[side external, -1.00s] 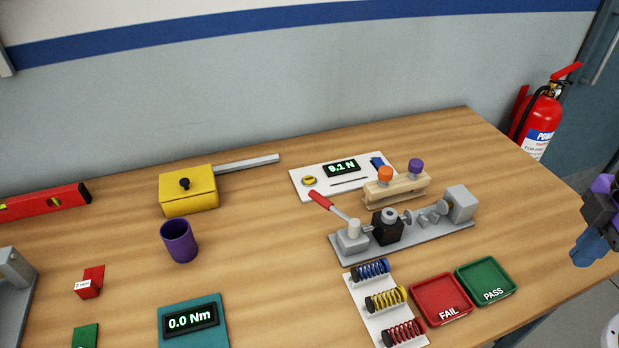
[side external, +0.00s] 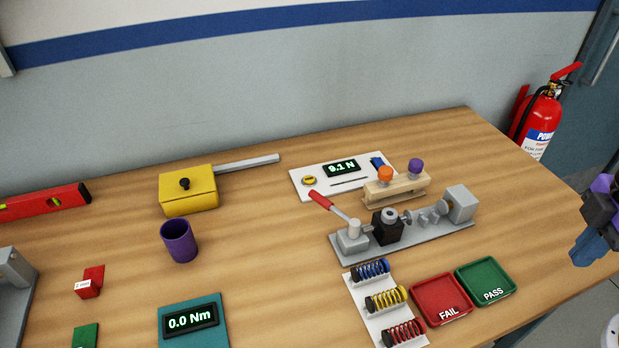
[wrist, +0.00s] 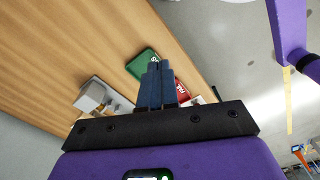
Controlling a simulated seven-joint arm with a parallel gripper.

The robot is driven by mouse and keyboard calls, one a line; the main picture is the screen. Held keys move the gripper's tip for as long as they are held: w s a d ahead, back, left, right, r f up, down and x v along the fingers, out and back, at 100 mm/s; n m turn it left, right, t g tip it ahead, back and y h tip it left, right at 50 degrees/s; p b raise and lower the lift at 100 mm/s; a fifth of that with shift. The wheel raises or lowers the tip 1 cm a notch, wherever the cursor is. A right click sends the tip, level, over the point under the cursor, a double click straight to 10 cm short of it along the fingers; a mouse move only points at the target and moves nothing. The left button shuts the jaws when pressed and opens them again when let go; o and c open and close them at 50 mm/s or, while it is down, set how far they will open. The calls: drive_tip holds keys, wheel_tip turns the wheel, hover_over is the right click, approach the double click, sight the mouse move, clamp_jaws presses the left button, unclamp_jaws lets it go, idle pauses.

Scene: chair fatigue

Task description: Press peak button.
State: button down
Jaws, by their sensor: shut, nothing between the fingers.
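A white panel (side external: 300,183) lies at the back of the bench in the side view. It carries a display (side external: 341,168) reading 9.1 N, a round yellow button (side external: 309,181) and a blue part (side external: 377,162) at its right end. I cannot read a label on the button. My gripper (side external: 588,249) is at the right edge of the side view, beyond the bench edge and well apart from the panel. In the wrist view my gripper (wrist: 158,70) has its fingers together, with nothing held. The panel cannot be made out in the wrist view.
A grey lever fixture (side external: 430,238) and a wooden holder (side external: 400,188) with orange and purple knobs stand in front of the panel. Red FAIL (side external: 441,298) and green PASS (side external: 486,282) trays and a spring rack (side external: 362,300) lie nearer. A yellow box (side external: 188,190) stands left.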

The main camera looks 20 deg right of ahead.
drive_tip(key=w+a+m+t+y, duration=0.15)
drive_tip(key=w+a+m, duration=0.25)
drive_tip(key=w+a, duration=0.7)
drive_tip(key=m+t+y, duration=0.4)
drive_tip(key=m+t, duration=0.2)
drive_tip(key=m, duration=0.5)
hover_over(313, 180)
wheel_tip(313, 180, down, 2)
drive_tip(key=shift+f+h, duration=0.1)
drive_tip(key=shift+h, duration=0.15)
drive_tip(key=shift+n, duration=0.3)
drive_tip(key=shift+f, duration=4.4)
drive_tip(key=shift+f, duration=0.15)
drive_tip(key=shift+f, duration=0.3)
